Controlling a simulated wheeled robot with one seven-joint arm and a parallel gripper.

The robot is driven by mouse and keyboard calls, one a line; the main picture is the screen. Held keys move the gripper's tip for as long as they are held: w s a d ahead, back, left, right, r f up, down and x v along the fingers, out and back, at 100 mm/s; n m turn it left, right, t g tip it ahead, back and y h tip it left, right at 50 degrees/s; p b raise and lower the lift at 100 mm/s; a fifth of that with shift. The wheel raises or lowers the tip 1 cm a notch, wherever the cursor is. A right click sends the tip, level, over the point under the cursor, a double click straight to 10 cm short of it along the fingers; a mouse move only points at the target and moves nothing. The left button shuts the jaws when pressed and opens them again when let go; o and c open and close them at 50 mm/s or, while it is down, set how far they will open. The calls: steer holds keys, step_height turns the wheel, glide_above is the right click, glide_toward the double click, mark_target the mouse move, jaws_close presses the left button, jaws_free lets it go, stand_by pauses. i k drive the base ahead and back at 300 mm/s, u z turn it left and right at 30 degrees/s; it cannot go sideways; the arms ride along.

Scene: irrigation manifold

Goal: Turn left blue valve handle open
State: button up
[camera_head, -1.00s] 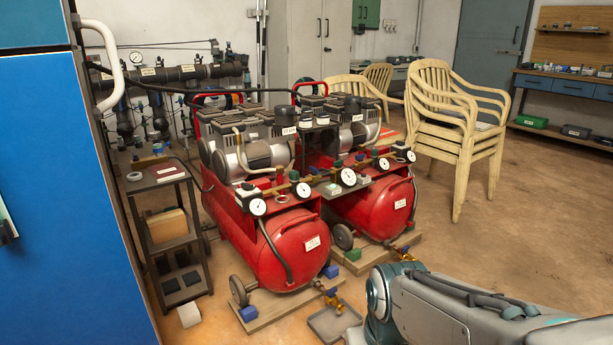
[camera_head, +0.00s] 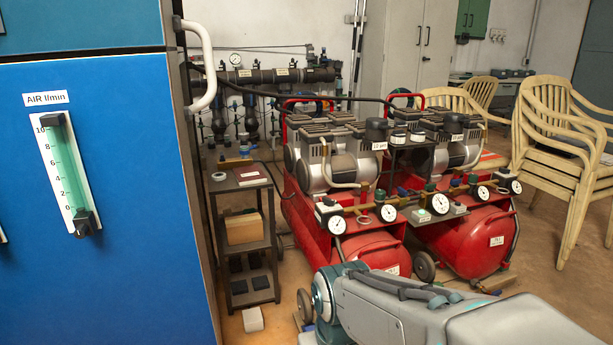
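The irrigation manifold (camera_head: 270,76) is a dark horizontal pipe on the back wall, with a round gauge above it and several vertical branches below. Small blue parts show on the branches (camera_head: 233,105), but they are too small and partly hidden to tell which is the left blue valve handle or how it is turned. My arm reaches in from the lower right, in front of the red compressors and far from the manifold. My gripper is not in view.
A blue cabinet (camera_head: 110,260) with an air flow meter (camera_head: 66,170) fills the left. A dark shelf cart (camera_head: 244,215) and two red air compressors (camera_head: 365,250) stand before the manifold. Stacked beige chairs (camera_head: 560,150) are at right. Open floor (camera_head: 545,270) shows at lower right.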

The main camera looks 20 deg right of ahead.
mark_target(402, 193)
steer(key=u, duration=0.1)
steer(key=i, duration=0.7)
steer(key=z, duration=0.7)
steer(key=i, duration=0.65)
steer(key=z, duration=0.8)
